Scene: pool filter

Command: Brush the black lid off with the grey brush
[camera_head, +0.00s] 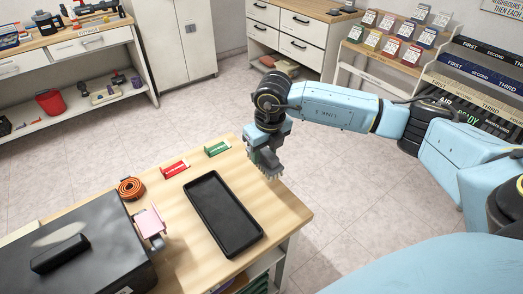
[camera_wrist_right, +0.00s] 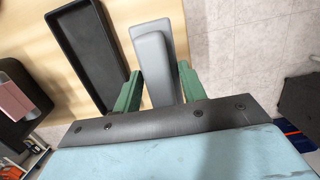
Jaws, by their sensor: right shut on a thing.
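The black lid (camera_head: 108,243) is at the lower left of the head view, on top of a dark box on the wooden table. It has a raised black handle (camera_head: 60,255) and a pale, dusty-looking patch (camera_head: 62,235) behind the handle. My right gripper (camera_head: 264,148) is shut on the grey brush (camera_head: 267,161) near the table's right edge, right of the black tray and well away from the lid. In the right wrist view the grey brush (camera_wrist_right: 153,55) sits between the green fingers. Its bristles point down in the head view. My left gripper is not in view.
An empty black tray (camera_head: 226,215) lies between the brush and the lid. A pink item (camera_head: 150,222) sticks up at the box's right side. An orange coil (camera_head: 130,188), a red packet (camera_head: 174,169) and a green packet (camera_head: 217,148) lie behind the tray.

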